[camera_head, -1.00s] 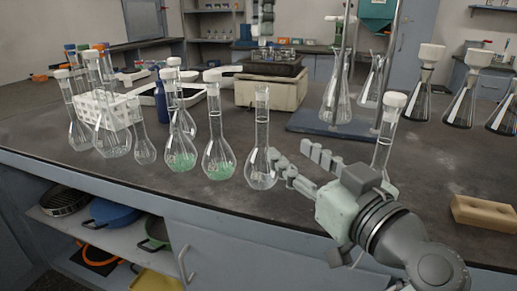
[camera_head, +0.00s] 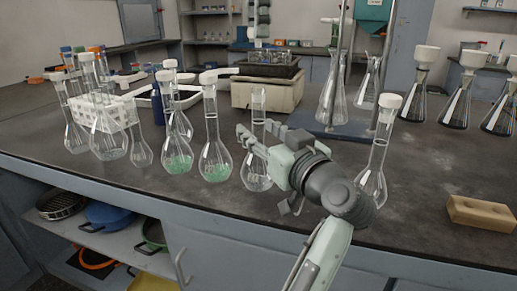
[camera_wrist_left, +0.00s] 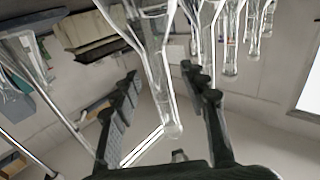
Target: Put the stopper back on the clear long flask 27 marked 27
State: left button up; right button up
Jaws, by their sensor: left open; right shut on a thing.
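A clear long-necked flask (camera_head: 256,172) without a stopper stands upright on the bench, its neck top bare. No marking is legible. My left gripper (camera_head: 262,137) is open at its neck. In the left wrist view a clear glass neck (camera_wrist_left: 158,85) lies between the spread fingers of my left gripper (camera_wrist_left: 160,92); I cannot tell whether they touch it. No loose stopper shows. My right gripper is not in view.
Close on the left stand stoppered flasks with green contents (camera_head: 215,165) and clear flasks (camera_head: 108,140). A stoppered flask (camera_head: 372,180) stands to the right, behind my arm. A wooden block (camera_head: 480,213) lies near the right front edge. Bare bench lies in the right middle.

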pick_arm(q)
jog(key=shift+w+a, duration=0.2)
jog(key=shift+w, duration=0.15)
grip_shut()
dwell(0.3)
